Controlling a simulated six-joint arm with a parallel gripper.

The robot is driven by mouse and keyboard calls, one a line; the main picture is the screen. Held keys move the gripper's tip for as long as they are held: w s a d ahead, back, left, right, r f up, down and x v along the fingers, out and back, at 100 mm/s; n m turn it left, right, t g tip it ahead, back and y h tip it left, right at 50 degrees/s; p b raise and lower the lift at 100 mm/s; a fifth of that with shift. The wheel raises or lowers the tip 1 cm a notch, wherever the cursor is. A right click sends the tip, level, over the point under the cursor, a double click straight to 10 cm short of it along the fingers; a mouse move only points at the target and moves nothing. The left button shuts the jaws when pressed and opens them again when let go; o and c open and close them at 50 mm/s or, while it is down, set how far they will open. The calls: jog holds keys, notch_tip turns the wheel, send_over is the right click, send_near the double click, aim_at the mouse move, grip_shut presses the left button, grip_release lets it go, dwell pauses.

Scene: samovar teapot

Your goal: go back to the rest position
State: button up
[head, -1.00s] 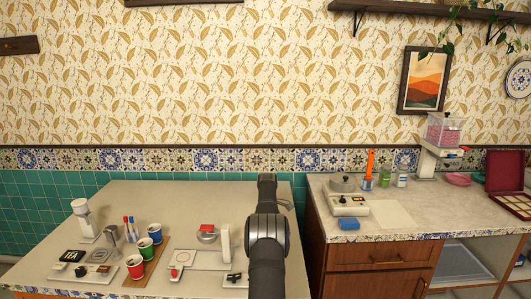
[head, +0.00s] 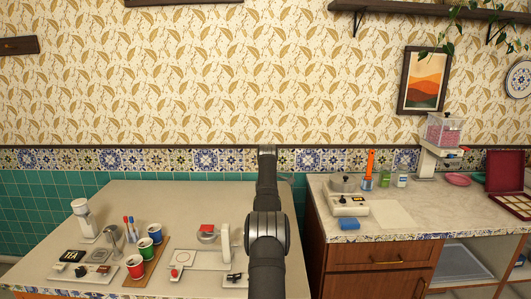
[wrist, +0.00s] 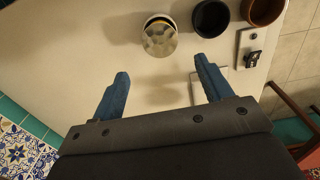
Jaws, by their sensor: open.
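My gripper (wrist: 161,68) shows in the wrist view with its two blue fingers spread wide apart. It is open and nothing is between the fingers. It hangs above the pale table (wrist: 60,50), clear of the things on it. In the head view my arm rises in the middle, over the right part of the left table (head: 190,192), and the gripper's fingers are hidden behind it.
In the wrist view a round shiny vessel (wrist: 159,38), a dark cup (wrist: 211,18) and a brown cup (wrist: 262,10) stand beyond the fingers. In the head view several paper cups (head: 135,266) stand at left. A wooden cabinet (head: 375,270) stands right of my arm.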

notch_tip(320, 180, down, 12)
jog(key=shift+f, duration=0.15)
jog(key=s+d+r, duration=0.6)
jog(key=d+r, duration=0.4)
jog(key=r, duration=0.2)
jog(key=s+a+r, duration=0.1)
jog(key=a+r, duration=0.1)
jog(key=a, duration=1.2)
jog(key=s+a+r, duration=0.1)
jog(key=a+r, duration=0.2)
jog(key=a, duration=1.1)
jog(key=s+a+r, duration=0.2)
jog(key=a, duration=1.2)
jog(key=shift+a+r, duration=0.15)
jog(key=shift+a, duration=0.15)
